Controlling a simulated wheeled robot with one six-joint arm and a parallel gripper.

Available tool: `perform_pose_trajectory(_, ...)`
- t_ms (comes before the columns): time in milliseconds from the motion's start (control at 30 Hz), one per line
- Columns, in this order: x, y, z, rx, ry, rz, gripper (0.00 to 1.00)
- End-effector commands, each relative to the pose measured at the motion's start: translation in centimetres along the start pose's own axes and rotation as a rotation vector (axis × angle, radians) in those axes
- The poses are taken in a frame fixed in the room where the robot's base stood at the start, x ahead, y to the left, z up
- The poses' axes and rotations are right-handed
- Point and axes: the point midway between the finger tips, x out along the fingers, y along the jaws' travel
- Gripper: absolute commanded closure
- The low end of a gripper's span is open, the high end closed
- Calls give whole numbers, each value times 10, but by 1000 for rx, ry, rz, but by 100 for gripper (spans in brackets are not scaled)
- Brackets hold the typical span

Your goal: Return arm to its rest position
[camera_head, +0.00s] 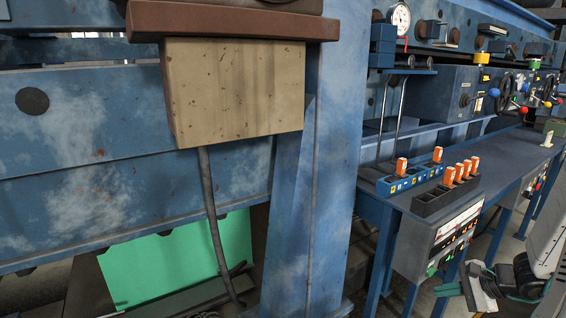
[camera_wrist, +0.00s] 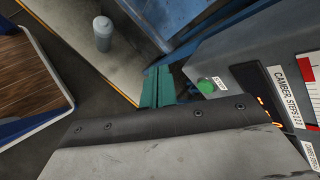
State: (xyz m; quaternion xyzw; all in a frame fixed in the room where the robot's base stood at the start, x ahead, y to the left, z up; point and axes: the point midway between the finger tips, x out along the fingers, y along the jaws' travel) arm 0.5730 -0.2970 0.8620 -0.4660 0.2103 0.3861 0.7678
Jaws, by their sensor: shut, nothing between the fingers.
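My gripper (camera_head: 450,289) is at the lower right of the head view, held low in front of the control box under the desk. Its green fingers also show in the wrist view (camera_wrist: 158,88), closed together with nothing between them. My arm (camera_head: 540,260) reaches in from the right edge, and most of it is out of frame. In the wrist view the fingers are close beside a grey control panel (camera_wrist: 235,60) with a green button (camera_wrist: 207,86). I cannot tell whether they touch it.
A blue control desk (camera_head: 500,172) with orange-handled levers (camera_head: 450,175) stands at the right, the control box (camera_head: 440,240) below it. A blue column (camera_head: 335,130) and beige box (camera_head: 235,90) stand left. A grey cylinder (camera_wrist: 103,33) stands on the floor in the wrist view.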

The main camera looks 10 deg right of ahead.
Motion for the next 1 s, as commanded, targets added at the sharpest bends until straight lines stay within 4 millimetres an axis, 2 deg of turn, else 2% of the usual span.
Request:
perform_pose_trajectory(33,-3,-5,26,-66,-41,44,100)
perform_pose_trajectory(167,-13,-6,89,-232,-138,184,100)
perform_pose_trajectory(300,-31,4,159,-450,-216,373,100)
perform_pose_trajectory(400,-49,16,201,-612,-242,513,100)
perform_pose_trajectory(600,-89,40,259,-939,-215,753,100)
perform_pose_trajectory(733,-116,52,286,-1157,-155,862,100)
perform_pose_trajectory(900,-142,59,315,-1431,-68,903,100)
perform_pose_trajectory(1000,-148,60,332,-1548,-42,868,100)
